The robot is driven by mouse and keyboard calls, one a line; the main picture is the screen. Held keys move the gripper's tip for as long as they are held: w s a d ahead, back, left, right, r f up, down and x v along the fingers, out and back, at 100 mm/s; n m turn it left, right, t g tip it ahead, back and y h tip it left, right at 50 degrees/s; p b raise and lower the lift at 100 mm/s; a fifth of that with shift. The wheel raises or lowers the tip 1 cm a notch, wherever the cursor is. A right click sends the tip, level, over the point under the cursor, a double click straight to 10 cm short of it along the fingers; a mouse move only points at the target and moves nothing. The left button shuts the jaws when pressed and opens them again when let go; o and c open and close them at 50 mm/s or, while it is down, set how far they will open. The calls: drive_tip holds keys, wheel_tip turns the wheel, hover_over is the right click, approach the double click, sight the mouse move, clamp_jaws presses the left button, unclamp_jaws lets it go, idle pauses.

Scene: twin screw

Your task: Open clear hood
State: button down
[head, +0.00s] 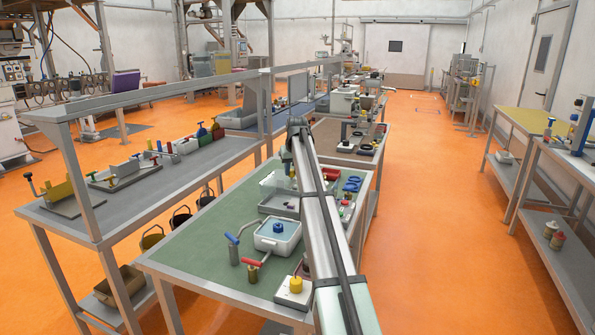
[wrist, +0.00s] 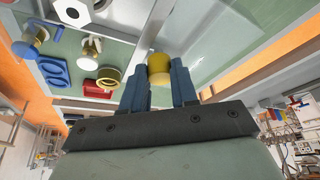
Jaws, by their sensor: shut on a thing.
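My gripper (wrist: 159,85) shows in the wrist view with its two blue fingers on either side of a yellow knob (wrist: 159,64), shut on it. A clear, glassy panel of the hood (wrist: 205,40) lies just beyond the knob, over a pale green surface. In the head view the clear hood (head: 271,182) stands on the green bench, left of my arm. My arm covers part of it and hides my fingertips there. I cannot tell from these views whether the hood is raised.
A white box with a blue knob (head: 278,230) and red- and blue-handled tools (head: 252,268) stand on the near bench. In the wrist view, blue rings (wrist: 55,72) and a red part (wrist: 95,89) lie left of the fingers. The orange aisle (head: 430,220) on the right is clear.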

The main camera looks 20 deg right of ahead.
drive_tip(key=c, duration=0.9)
unclamp_jaws()
drive_tip(key=shift+o, duration=0.2)
drive_tip(key=v, duration=1.3)
drive_tip(key=shift+s+r, duration=0.2)
drive_tip(key=shift+r, duration=0.2)
